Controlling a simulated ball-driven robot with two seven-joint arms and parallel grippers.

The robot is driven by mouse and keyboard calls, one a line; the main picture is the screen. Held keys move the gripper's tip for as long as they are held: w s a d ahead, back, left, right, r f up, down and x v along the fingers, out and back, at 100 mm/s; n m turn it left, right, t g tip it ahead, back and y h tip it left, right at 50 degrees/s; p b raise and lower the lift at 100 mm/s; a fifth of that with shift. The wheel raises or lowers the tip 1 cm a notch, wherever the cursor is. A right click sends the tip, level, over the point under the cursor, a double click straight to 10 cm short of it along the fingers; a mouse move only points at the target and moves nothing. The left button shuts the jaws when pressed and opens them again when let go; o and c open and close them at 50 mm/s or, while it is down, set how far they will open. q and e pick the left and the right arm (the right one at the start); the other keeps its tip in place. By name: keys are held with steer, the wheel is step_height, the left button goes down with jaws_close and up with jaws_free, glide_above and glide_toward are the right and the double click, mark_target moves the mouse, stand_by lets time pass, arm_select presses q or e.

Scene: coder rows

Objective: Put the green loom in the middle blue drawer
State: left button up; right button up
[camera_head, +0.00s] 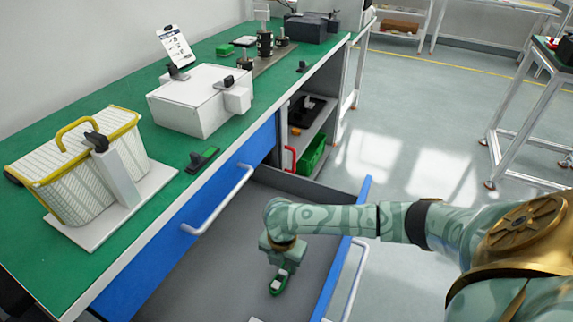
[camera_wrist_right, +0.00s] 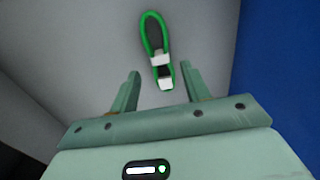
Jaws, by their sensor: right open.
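The green loom (camera_head: 279,284) is a small green loop with a dark middle, low inside the open blue drawer (camera_head: 215,270). In the right wrist view the loom (camera_wrist_right: 144,30) shows white connectors at its near end. My right gripper (camera_head: 282,266) points down into the drawer, just above the loom. In the wrist view the fingers (camera_wrist_right: 160,72) are apart, with the connector end between and just past their tips, touching neither. I cannot tell whether the loom rests fully on the drawer floor. My left gripper is not in view.
A shut blue drawer front (camera_head: 225,200) with a handle is above the open one. The green worktop holds a yellow-rimmed basket (camera_head: 85,165), a white box (camera_head: 195,100) and a small green-and-black item (camera_head: 202,159). A green bin (camera_head: 312,155) stands on a shelf behind the drawer.

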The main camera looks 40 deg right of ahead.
mark_target(283, 273)
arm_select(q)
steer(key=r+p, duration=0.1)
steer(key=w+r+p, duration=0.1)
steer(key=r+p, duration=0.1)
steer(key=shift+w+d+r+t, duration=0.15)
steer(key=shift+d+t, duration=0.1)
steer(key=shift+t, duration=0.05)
arm_select(e)
step_height(283, 273, up, 7)
